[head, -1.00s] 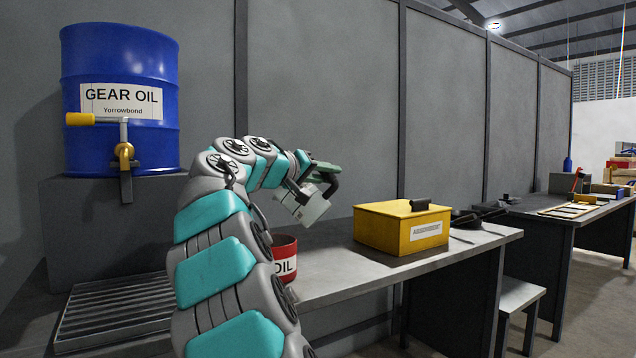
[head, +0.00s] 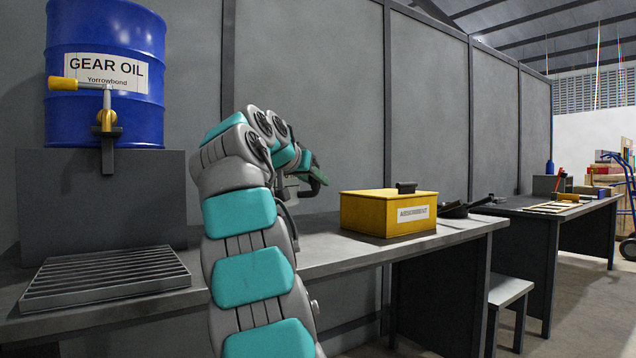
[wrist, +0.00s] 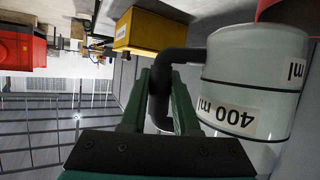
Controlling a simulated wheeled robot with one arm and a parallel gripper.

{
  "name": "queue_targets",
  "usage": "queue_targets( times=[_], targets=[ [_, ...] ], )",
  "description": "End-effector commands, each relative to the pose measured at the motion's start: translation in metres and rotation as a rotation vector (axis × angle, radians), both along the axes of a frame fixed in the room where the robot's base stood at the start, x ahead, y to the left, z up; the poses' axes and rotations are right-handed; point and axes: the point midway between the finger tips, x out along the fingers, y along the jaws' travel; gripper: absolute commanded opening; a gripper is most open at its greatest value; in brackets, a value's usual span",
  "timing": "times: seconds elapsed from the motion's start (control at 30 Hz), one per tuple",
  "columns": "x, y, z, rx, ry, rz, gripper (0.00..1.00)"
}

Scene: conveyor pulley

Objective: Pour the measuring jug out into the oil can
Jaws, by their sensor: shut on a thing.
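The measuring jug (wrist: 245,90) is a pale grey vessel with a "400 ml" label and a dark handle. It fills the right of the wrist view, which is upside down. My gripper (wrist: 160,78) has its green fingers shut on the jug's handle. In the head view my gripper (head: 314,178) is above the bench, and my arm hides most of the jug. The red oil can (wrist: 280,11) shows only in part at the wrist view's top right, beyond the jug; my arm hides it in the head view. I cannot see the jug's contents or any stream.
A yellow box (head: 385,213) stands on the bench (head: 345,255), right of my gripper. A blue gear oil drum (head: 105,110) with a tap stands on a grey block at the left, behind a slatted drip tray (head: 105,280). A low stool (head: 508,290) stands beyond.

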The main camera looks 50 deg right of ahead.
Motion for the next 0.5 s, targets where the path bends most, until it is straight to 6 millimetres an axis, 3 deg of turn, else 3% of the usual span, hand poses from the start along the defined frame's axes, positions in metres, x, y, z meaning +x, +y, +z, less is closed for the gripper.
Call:
queue_targets(
  times=[0.1, 0.5],
  targets=[
    [0.0018, 0.001, -0.01, 0.022, -0.052, 0.001, 0.0],
    [0.0015, 0.0014, -0.0048, 0.028, -0.06, -0.001, 0.0]
  ],
)
